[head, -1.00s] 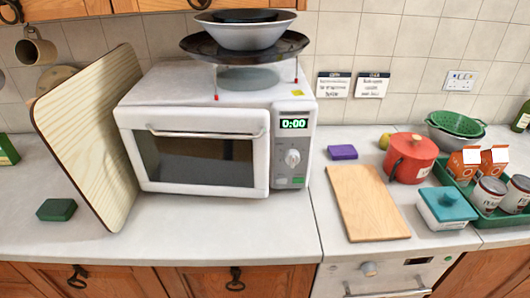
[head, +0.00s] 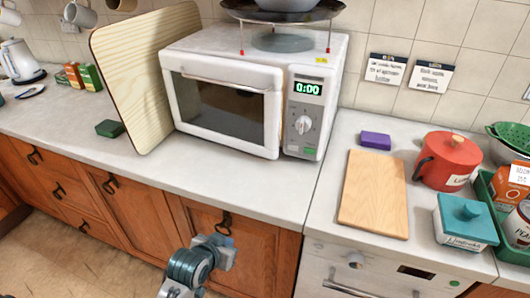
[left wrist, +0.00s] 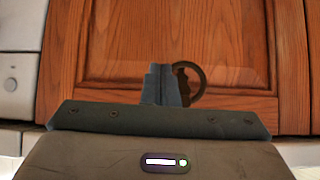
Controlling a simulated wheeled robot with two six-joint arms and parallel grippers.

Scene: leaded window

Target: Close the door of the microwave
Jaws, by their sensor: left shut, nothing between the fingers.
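The white microwave (head: 255,52) stands on the worktop against the tiled wall. Its door (head: 222,105), with a dark window and a handle bar (head: 212,80) along the top, sits across the front. The door's right edge stands a little proud of the control panel (head: 304,115); I cannot tell whether it is fully shut. My left gripper (head: 222,245) is low in front of the wooden cupboards, below the worktop edge and apart from the microwave. Its fingers are together and empty; the left wrist view shows them (left wrist: 165,85) before a cupboard door. My right gripper is not in view.
A tall wooden board (head: 140,80) leans close to the microwave's left side, with a green block (head: 109,128) nearby. A chopping board (head: 373,195), purple block (head: 375,139) and red pot (head: 448,160) lie to the right. The worktop before the microwave is clear.

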